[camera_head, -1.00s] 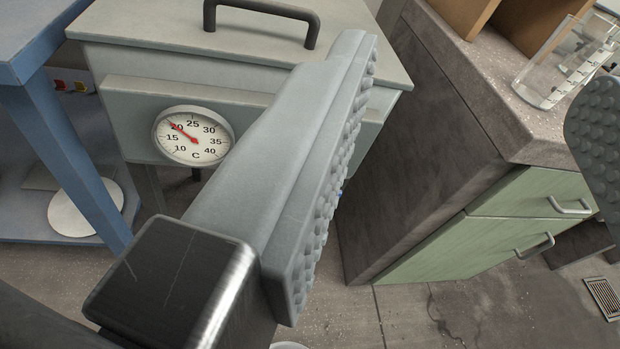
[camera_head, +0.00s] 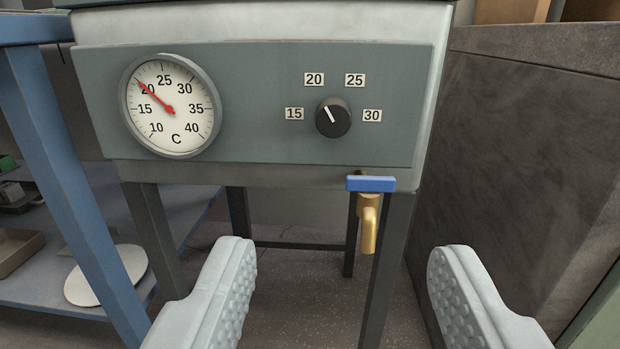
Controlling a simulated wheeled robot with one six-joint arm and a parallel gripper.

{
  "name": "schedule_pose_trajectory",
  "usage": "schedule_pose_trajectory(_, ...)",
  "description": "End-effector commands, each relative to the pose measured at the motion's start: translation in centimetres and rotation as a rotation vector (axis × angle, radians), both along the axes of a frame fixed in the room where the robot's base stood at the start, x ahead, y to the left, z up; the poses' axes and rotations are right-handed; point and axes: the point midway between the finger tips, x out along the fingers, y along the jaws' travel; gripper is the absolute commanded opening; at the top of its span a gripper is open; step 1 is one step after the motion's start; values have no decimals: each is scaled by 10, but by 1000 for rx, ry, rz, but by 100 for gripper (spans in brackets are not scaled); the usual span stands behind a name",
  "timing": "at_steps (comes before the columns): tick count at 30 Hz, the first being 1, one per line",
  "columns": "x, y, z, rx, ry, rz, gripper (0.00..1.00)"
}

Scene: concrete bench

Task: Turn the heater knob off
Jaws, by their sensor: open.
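The heater knob (camera_head: 333,118) is a round black dial with a white pointer line on the grey front panel (camera_head: 262,100) of a metal tank. Labels 15, 20, 25 and 30 surround it. The pointer tilts up and left, nearest the 20 label (camera_head: 314,79). A round thermometer (camera_head: 170,105) on the panel's left has its red needle near 20. My gripper (camera_head: 342,255) is open and empty. Its two grey studded fingers stand wide apart, low in the picture. The knob shows above and between them, apart from both.
A brass tap (camera_head: 369,222) with a blue handle (camera_head: 371,184) hangs below the panel, between my fingers in the picture. A blue shelf frame (camera_head: 70,190) stands left, holding a white disc (camera_head: 105,275). A dark bench side (camera_head: 510,150) stands right.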

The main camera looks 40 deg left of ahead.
Motion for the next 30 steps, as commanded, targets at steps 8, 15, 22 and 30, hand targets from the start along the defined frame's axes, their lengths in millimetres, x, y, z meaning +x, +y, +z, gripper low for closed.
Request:
schedule_pose_trajectory(8, 14, 11, -4, 7, 3, 10, 52)
schedule_pose_trajectory(15, 47, 35, -4, 6, 2, 10, 52)
schedule_pose_trajectory(22, 80, 59, -4, 5, 3, 10, 52)
schedule_pose_trajectory(30, 117, 85, -4, 6, 3, 8, 52)
